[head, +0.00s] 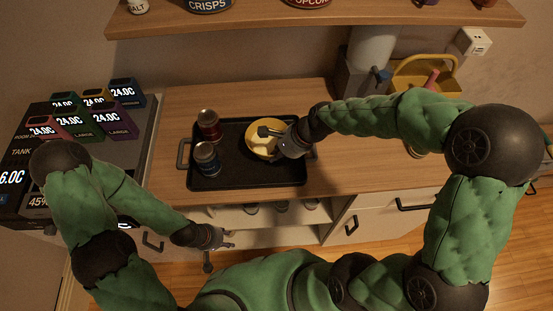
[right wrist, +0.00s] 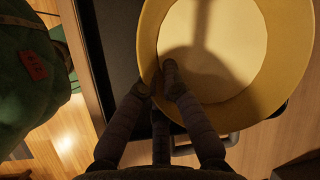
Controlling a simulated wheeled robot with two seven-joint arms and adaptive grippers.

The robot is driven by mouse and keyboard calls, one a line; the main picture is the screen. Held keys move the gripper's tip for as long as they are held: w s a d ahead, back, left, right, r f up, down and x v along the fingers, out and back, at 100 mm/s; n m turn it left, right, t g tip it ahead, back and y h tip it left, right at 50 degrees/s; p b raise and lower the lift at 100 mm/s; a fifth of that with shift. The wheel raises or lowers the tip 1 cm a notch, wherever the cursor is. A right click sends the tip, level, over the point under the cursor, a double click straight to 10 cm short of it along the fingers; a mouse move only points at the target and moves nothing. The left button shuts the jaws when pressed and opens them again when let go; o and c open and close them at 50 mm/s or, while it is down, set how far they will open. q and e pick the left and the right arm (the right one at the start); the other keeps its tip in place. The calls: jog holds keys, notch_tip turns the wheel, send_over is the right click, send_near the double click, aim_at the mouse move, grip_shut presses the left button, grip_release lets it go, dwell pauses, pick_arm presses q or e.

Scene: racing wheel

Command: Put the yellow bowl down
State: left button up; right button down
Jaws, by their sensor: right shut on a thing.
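The yellow bowl (head: 254,147) is over the right part of the black tray (head: 230,180) in the head view. My right gripper (head: 273,136) is shut on the bowl's right rim. In the right wrist view, one finger of the right gripper (right wrist: 160,85) is inside the bowl (right wrist: 290,85), with the others at the outside of its wall. The bowl looks empty and roughly upright. I cannot tell whether its base touches the tray. My left gripper (head: 218,243) is open and empty, low in front of the counter.
A red can (head: 208,122) and a blue-labelled can (head: 206,160) stand on the tray's left side. A yellow basket (head: 412,78) stands at the back right. A shelf (head: 250,28) hangs above, and a display unit (head: 60,130) stands left.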

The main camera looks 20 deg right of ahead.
jog(key=shift+f, duration=0.85)
jog(key=shift+f+b, duration=0.15)
jog(key=shift+b, duration=0.15)
jog(key=c, duration=1.4)
grip_release()
jog(key=shift+d+r, duration=0.1)
jog(key=shift+r, duration=0.4)
jog(key=p+v, duration=0.3)
jog(key=v, duration=0.8)
jog(key=shift+s+r+p, duration=0.1)
jog(key=shift+r+p, duration=0.05)
jog(key=shift+p, duration=0.25)
